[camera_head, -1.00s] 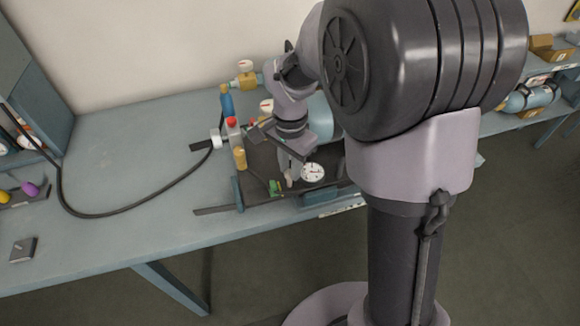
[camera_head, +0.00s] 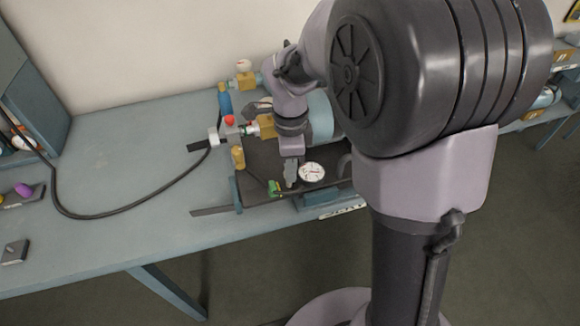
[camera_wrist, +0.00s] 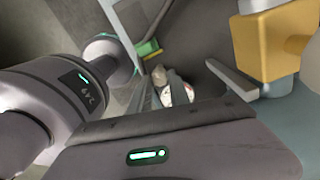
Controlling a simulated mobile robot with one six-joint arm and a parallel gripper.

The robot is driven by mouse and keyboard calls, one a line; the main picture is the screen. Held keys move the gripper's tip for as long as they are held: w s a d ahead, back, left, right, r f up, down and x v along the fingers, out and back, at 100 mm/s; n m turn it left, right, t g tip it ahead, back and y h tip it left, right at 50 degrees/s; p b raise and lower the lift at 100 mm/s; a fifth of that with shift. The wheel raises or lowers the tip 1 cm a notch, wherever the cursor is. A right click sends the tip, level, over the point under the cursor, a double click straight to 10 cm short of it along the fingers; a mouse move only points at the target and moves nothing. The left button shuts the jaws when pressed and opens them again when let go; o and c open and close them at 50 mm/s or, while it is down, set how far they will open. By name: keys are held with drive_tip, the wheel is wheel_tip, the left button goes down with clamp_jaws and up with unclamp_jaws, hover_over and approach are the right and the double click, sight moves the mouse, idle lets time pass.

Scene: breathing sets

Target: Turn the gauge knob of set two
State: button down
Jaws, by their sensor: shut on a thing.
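The white round gauge (camera_head: 312,172) sits at the front edge of a dark tray (camera_head: 262,184) holding a breathing set. My gripper (camera_head: 291,182) points down just left of the dial, shut at the gauge's knob, which the fingers hide. In the wrist view the gauge (camera_wrist: 180,93) shows small and partly covered beyond the gripper body, and the fingertips cannot be made out clearly. How far the knob is turned cannot be seen.
A blue-grey cylinder (camera_head: 321,115) and brass block (camera_head: 267,127) stand behind my gripper. A green-tipped fitting (camera_head: 275,187) lies left of it. A red-topped part (camera_head: 230,121) and black hose (camera_head: 135,207) are further left. The bench (camera_head: 120,155) is largely clear there.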

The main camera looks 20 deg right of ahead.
drive_tip(key=shift+m, duration=0.3)
idle(0.4)
drive_tip(key=c, duration=1.2)
unclamp_jaws()
wheel_tip(320, 180, up, 17)
drive_tip(key=p, duration=0.7)
drive_tip(key=shift+r, duration=0.2)
